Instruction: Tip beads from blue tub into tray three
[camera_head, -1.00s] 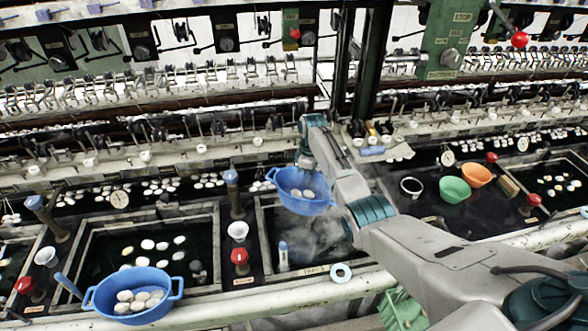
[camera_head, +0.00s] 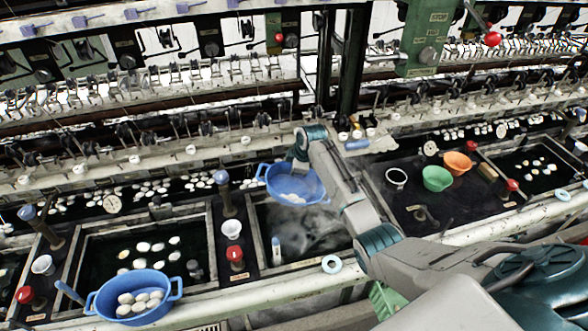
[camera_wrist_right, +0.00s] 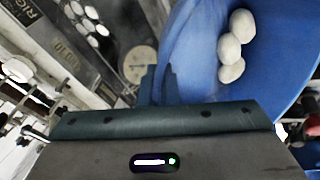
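A blue two-handled tub (camera_head: 290,187) hangs above the steaming middle basin (camera_head: 262,212), with a few white oval pieces in it. In the right wrist view its wall (camera_wrist_right: 200,70) fills the right side, and three white pieces (camera_wrist_right: 233,48) lie together against the blue. My right gripper (camera_wrist_right: 160,85) is at the tub's rim and looks shut on it. The tub looks tilted towards the front. A second blue tub (camera_head: 105,301), holding several white pieces, sits on the front ledge at left. My left gripper is in no view. I cannot read which basin is tray three.
A left basin (camera_head: 88,262) holds dark water with floating white pieces. Green (camera_head: 437,179) and orange (camera_head: 457,162) bowls stand at right. Red-knobbed valves (camera_head: 235,254) and a white cup (camera_head: 231,228) stand between the basins. A pale blue ring (camera_head: 326,268) lies on the front ledge.

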